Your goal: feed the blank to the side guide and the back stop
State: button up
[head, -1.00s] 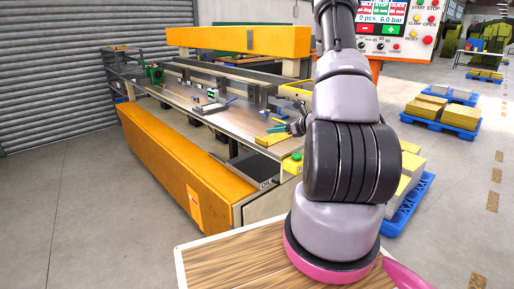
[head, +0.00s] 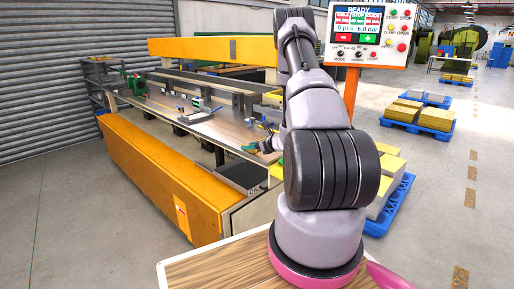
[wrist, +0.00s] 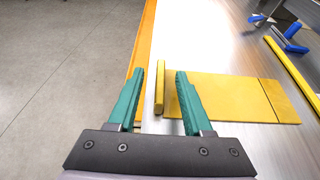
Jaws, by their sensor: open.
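The blank (wrist: 235,98) is a flat golden-yellow sheet on the steel table (wrist: 215,35) in the wrist view, with a thin line across its right part. A short upright yellow strip (wrist: 160,90) stands at its left end, near the table's front edge. My gripper (wrist: 160,72) is open, its teal fingers one on each side of this strip, with gaps visible. The right finger covers part of the blank's left end. In the head view my gripper (head: 257,147) is low at the table's front edge, and the arm hides much of the blank there.
A long yellow bar (wrist: 290,68) lies beyond the blank, with blue-handled parts (wrist: 287,40) behind it. The orange front beam (head: 150,175) runs along the machine. A control panel (head: 368,33) reads READY. Pallets with yellow stacks (head: 418,114) stand at right. Floor at left is clear.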

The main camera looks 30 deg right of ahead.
jog(key=shift+x, duration=0.8)
grip_shut()
